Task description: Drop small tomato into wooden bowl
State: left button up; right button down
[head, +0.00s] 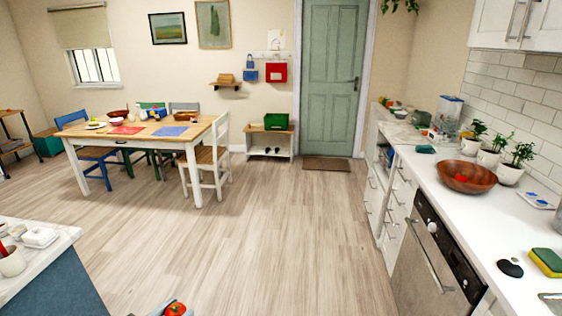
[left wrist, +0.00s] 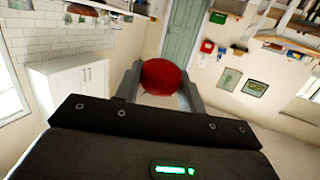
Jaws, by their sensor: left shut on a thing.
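A small red tomato (head: 175,309) with a green top shows at the bottom edge of the head view. My left gripper (left wrist: 160,82) is shut on it, with one finger on each side of the tomato (left wrist: 160,74) in the left wrist view. In the head view only a little of this gripper shows, low over the floor area. A brown wooden bowl (head: 484,178) stands on the white counter at the right, well apart from the gripper, with a small red thing in it. My right gripper is not in view.
The white counter (head: 430,172) also holds potted plants (head: 520,160), a sponge (head: 547,261) and a dark round item (head: 510,267). Another brown bowl (head: 118,113) is on the dining table (head: 150,136). An island (head: 40,270) stands at lower left. The floor between is clear.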

aim_at(448, 185)
jog(key=u, duration=0.1)
jog(key=i, duration=1.75)
jog(key=z, duration=1.2)
jog(key=i, duration=0.9)
jog(key=z, duration=1.1)
